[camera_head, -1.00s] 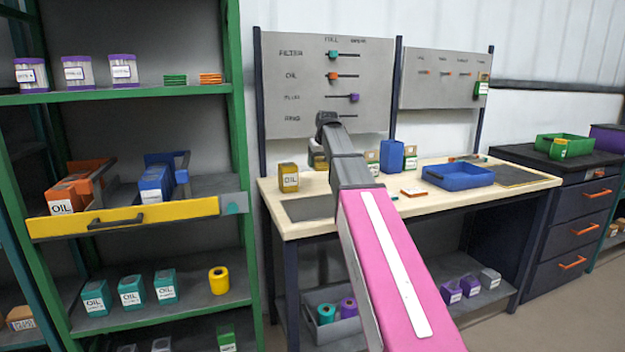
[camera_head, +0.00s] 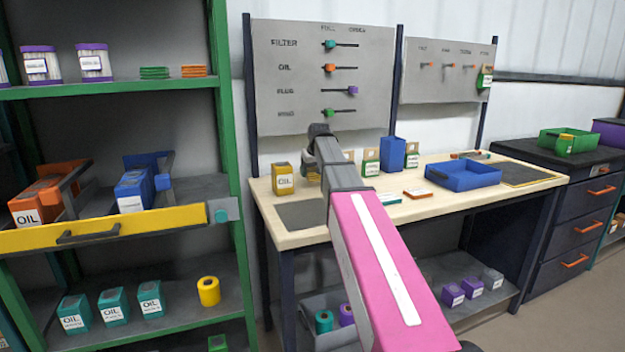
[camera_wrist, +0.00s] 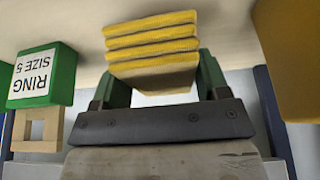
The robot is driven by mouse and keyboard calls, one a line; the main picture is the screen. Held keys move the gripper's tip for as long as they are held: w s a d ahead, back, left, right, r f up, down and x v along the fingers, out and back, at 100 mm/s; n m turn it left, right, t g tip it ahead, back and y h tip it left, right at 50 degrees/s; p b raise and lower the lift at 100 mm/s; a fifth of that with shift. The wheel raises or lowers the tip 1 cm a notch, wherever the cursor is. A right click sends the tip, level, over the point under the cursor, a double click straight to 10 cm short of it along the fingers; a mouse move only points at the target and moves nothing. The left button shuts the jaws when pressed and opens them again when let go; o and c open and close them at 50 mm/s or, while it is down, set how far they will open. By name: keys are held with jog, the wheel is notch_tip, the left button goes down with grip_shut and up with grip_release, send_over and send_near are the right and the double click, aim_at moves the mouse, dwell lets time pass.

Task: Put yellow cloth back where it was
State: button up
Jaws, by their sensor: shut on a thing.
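The yellow cloth (camera_wrist: 152,45) is a folded stack of several layers. In the wrist view it sits between the green fingers of my gripper (camera_wrist: 160,84), which is shut on it. In the head view my gripper (camera_head: 314,165) is over the back of the workbench, mostly hidden behind my arm. A bit of the yellow cloth (camera_head: 313,176) shows there, right of the yellow oil box (camera_head: 283,181). I cannot tell whether the cloth touches the bench top. A green folded cloth (camera_head: 155,72) and an orange folded cloth (camera_head: 194,71) lie on the upper shelf at left.
The workbench (camera_head: 290,238) also carries a blue tray (camera_head: 463,176) and small boxes. A green ring box (camera_wrist: 44,76) is close to my gripper. The green-framed shelf has a yellow-fronted drawer (camera_head: 150,222) pulled out. A dark drawer cabinet (camera_head: 575,215) stands at right.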

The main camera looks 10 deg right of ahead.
aim_at(313, 178)
jog(key=shift+f, duration=1.55)
jog(key=shift+f, duration=0.1)
jog(key=o, duration=0.9)
jog(key=v, duration=1.2)
jog(key=shift+o, duration=0.6)
